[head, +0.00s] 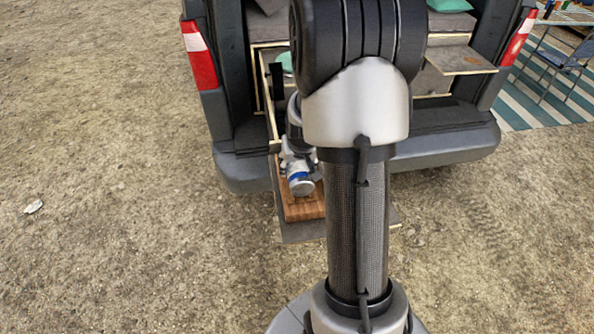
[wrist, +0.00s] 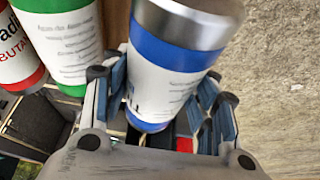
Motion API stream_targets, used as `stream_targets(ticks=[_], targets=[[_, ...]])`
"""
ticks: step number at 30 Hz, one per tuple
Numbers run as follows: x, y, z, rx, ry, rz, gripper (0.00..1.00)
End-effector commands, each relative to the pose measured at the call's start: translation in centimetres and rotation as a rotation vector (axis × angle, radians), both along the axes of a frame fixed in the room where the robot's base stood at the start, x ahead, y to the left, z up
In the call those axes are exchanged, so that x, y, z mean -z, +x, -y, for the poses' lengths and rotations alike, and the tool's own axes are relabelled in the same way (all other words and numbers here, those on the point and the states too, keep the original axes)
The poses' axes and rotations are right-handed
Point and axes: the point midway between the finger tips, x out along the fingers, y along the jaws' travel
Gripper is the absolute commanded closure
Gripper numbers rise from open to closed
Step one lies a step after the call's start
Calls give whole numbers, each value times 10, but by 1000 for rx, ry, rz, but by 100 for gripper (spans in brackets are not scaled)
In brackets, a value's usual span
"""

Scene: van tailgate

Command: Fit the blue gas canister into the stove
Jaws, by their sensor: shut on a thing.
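The blue gas canister (wrist: 178,70), white with blue bands and a silver end, fills the middle of the wrist view between the fingers of my gripper (wrist: 160,98). My gripper is shut on it. In the head view my gripper (head: 298,158) holds the canister (head: 301,184) over the pulled-out drawer, near the wooden board, with its silver end toward the camera. I cannot make out the stove in either view; my arm covers much of the drawer and tailgate.
A green canister (wrist: 65,42) and a red canister (wrist: 16,52) stand close left of the held one. The wooden board (head: 303,205) lies in the drawer (head: 297,232). The van bumper (head: 455,145) is behind. Open ground lies left.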

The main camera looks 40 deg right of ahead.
Motion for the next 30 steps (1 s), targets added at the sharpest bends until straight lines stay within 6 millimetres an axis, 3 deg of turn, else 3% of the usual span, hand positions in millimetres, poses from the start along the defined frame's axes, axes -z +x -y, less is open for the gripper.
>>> stream_targets(ticks=[4,16,17,25,30], targets=[[23,0,0,1,1,-1,80],[27,0,0,0,-1,1,80],[26,0,0,0,1,-1,44],[26,0,0,0,1,-1,26],[26,0,0,0,1,-1,26]])
